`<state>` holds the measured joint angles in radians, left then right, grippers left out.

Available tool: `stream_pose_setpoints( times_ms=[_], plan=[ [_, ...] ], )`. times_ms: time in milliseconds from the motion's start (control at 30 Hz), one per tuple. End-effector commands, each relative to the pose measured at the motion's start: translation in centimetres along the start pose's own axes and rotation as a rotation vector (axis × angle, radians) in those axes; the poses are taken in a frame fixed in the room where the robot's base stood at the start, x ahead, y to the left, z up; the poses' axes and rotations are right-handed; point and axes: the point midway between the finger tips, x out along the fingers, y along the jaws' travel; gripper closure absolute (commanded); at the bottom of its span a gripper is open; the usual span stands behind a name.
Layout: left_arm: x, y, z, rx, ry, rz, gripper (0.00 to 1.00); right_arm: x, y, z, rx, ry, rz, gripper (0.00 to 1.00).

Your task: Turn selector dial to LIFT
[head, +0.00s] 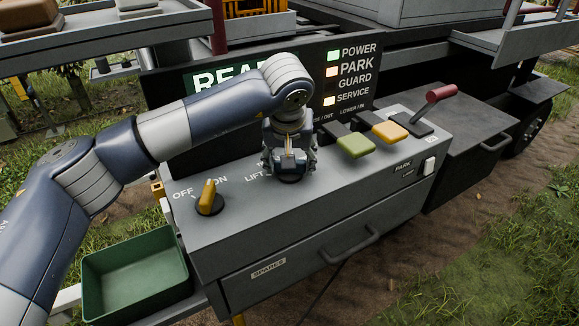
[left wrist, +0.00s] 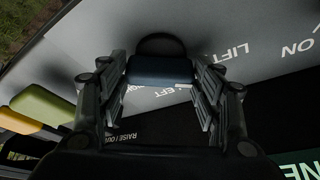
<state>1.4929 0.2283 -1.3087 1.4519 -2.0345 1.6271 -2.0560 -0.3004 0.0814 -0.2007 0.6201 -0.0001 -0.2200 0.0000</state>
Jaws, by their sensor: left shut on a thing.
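The selector dial has a dark blue grip (left wrist: 160,71) on a round black base, seen in the left wrist view. In the head view its black base (head: 290,179) shows under my left gripper (head: 289,162), which points down at the panel. My left gripper is shut on the dial, with a finger on each side of the grip in the left wrist view (left wrist: 160,88). The LIFT label (head: 255,176) is just left of the dial in the head view. The dial's exact pointing direction is hidden by the fingers. My right gripper is out of view.
The grey control panel (head: 235,232) also bears a yellow OFF/ON switch (head: 207,196), green (head: 355,145) and yellow (head: 389,132) paddles, and a red-handled lever (head: 439,93). A display board (head: 345,75) stands behind. A green bin (head: 136,277) sits at lower left.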

Motion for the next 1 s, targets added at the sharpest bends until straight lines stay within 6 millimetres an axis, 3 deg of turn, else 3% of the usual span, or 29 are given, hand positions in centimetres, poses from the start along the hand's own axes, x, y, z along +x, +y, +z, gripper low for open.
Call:
stream_pose_setpoints(
  times_ms=[700,733,800,1000],
  plan=[
    [0.12,0.03,0.16,-0.075,-0.006,-0.032,0.64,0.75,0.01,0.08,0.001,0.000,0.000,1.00],
    [0.12,0.02,0.16,-0.075,-0.006,-0.032,0.33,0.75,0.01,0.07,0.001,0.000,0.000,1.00],
    [0.11,0.02,0.14,-0.075,-0.005,-0.032,0.20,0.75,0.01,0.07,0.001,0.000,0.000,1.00],
    [0.05,0.03,0.07,-0.074,-0.003,-0.031,0.20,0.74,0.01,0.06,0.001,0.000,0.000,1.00]
  ],
)
